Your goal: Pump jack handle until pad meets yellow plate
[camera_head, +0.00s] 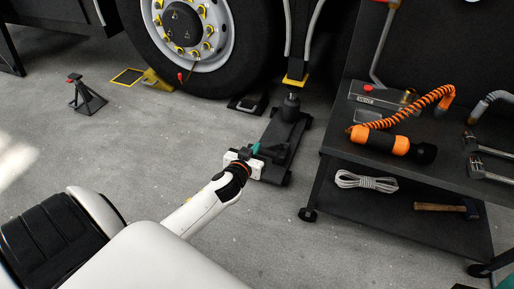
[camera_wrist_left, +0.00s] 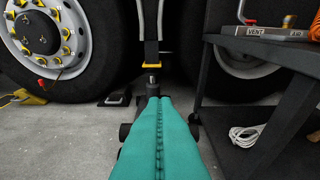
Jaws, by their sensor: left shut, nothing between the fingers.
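The dark floor jack (camera_head: 283,140) lies on the concrete beside the big wheel, its far end under the yellow plate (camera_head: 295,80). The jack's round pad (camera_head: 291,101) stands below the plate, with what looks like a small gap. In the left wrist view the pad (camera_wrist_left: 152,82) is below the plate (camera_wrist_left: 152,65). My left gripper (camera_head: 255,148) is at the jack's near end, teal fingers shut together and empty. In the left wrist view the fingers (camera_wrist_left: 158,140) cover most of the jack. I cannot make out the jack handle. My right gripper is not in view.
A dark trolley (camera_head: 440,168) stands right of the jack, with an orange torch (camera_head: 380,141), coiled rope (camera_head: 365,180) and hammer (camera_head: 446,208). A yellow wheel chock (camera_head: 155,82) and a jack stand (camera_head: 86,95) are at the left. Floor left of the jack is clear.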

